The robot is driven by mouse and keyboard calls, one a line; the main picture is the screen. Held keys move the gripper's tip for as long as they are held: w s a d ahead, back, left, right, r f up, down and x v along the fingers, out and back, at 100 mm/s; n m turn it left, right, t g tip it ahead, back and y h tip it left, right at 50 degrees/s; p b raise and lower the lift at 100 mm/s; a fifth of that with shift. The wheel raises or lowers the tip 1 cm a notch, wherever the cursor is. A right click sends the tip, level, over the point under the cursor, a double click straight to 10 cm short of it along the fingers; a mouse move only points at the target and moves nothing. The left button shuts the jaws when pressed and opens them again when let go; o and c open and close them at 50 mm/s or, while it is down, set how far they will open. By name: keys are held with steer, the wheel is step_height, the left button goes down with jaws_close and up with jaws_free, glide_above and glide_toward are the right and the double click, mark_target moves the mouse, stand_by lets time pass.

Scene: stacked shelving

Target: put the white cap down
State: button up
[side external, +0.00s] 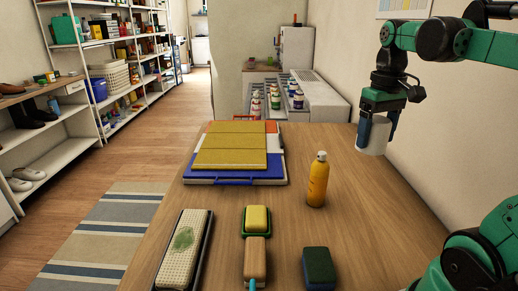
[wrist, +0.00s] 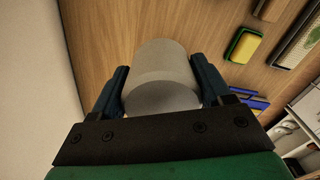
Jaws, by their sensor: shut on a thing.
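The white cap (side external: 373,137) is a pale, short cylinder held between the fingers of my gripper (side external: 378,117) at the right side of the table in the side view. In the wrist view the cap (wrist: 161,75) sits between the two blue fingers of my gripper (wrist: 163,90), with one finger on each side. The gripper is shut on it. The cap appears to be above the wooden table (side external: 355,200); the exact gap below it cannot be told.
A yellow bottle (side external: 317,182) stands left of the cap. A stack of boards (side external: 230,150) lies farther left. A yellow sponge (side external: 257,219), a brush (side external: 255,258), a green-and-blue sponge (side external: 319,267) and a grater-like board (side external: 184,250) lie near the front. The table's right part is clear.

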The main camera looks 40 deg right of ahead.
mark_target(355, 230)
steer(key=shift+s+a+f, duration=0.1)
steer(key=shift+s+f, duration=0.1)
steer(key=shift+s, duration=0.1)
step_height(355, 230, down, 20)
steer(key=shift+r, duration=0.25)
steer(key=shift+f, duration=0.1)
stand_by(0.3)
steer(key=o, duration=1.2)
step_height(355, 230, up, 12)
steer(key=w+a+n+t, duration=0.1)
steer(key=w+a+t, duration=0.1)
steer(key=a, duration=0.3)
steer(key=w+a+n+t, duration=0.2)
steer(key=a, duration=0.3)
steer(key=w+a+n+t, duration=0.1)
steer(key=w+a+t, duration=0.1)
steer(key=a, duration=0.3)
steer(key=shift+w+a+r+t, duration=0.15)
steer(key=shift+w+r+t, duration=0.15)
steer(key=shift+t, duration=0.3)
